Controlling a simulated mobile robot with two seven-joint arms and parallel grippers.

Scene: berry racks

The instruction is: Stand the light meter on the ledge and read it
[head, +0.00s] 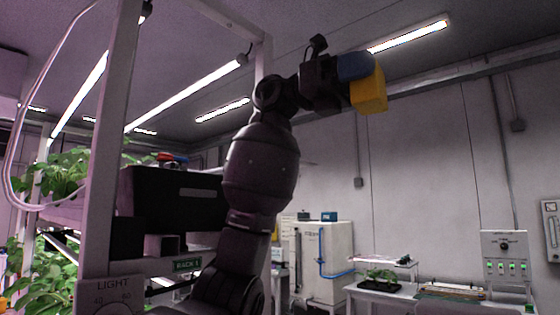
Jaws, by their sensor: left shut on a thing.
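My left gripper (347,82) is raised high in the middle of the head view, at the end of my dark arm. It is shut on a yellow, block-shaped thing (371,93), which I take to be the light meter. A blue rounded part (355,67) sits against the yellow one. No display or reading shows from this side. The held thing is in the air, with the pale wall behind it. I cannot make out which surface is the ledge. My right gripper is not in view.
Rack 1 stands at left, with a pale post (104,160), green plants (60,178) and a dark box (180,197). A dial panel marked LIGHT (112,290) is at lower left. A white cabinet (325,255) and a control panel (505,257) stand farther back.

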